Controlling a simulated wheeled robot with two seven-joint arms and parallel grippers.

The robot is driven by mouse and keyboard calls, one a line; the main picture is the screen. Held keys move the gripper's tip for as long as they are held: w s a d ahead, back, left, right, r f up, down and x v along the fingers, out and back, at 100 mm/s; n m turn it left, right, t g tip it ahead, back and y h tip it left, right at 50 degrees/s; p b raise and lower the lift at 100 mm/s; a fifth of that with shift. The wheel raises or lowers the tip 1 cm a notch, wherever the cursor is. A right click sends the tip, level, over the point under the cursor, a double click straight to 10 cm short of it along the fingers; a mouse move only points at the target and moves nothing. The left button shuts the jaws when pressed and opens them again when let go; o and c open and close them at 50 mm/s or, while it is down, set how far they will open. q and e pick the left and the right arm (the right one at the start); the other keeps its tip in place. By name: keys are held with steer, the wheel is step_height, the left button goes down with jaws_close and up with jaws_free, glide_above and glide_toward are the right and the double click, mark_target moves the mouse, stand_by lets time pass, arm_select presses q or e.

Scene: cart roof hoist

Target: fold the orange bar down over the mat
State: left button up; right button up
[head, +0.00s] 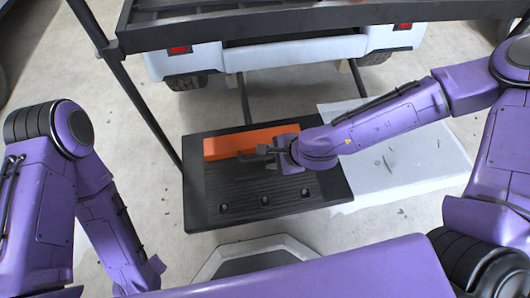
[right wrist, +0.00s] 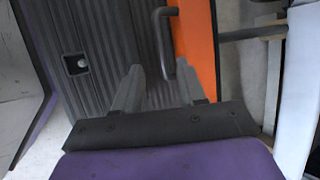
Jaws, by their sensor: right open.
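The orange bar (head: 228,146) lies along the far edge of the black ribbed mat (head: 225,195). In the right wrist view the orange bar (right wrist: 197,40) runs along the right side of the ribbed mat (right wrist: 105,45). A dark grey handle (right wrist: 162,40) sticks out from the bar on the mat side. My right gripper (head: 274,156) is over the mat, near the handle. In the right wrist view its fingers (right wrist: 158,75) are apart, and the handle's near end shows between their tips. I cannot tell how deep it sits between them. My left gripper is out of the picture.
Several dark round fittings (head: 264,200) sit along the mat's near part. A white panel (head: 405,165) lies to the right. A white vehicle (head: 295,52) with a dark rack (head: 240,27) stands behind. A dark pole (head: 140,105) slants down at the mat's left.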

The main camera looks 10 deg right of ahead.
arm_select(q)
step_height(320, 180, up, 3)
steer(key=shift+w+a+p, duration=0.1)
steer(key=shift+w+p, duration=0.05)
steer(key=shift+p, duration=0.8)
arm_select(e)
steer(key=v, duration=0.5)
steer(key=shift+s+d+r, duration=0.1)
steer(key=shift+d+r, duration=0.05)
steer(key=shift+r, duration=0.05)
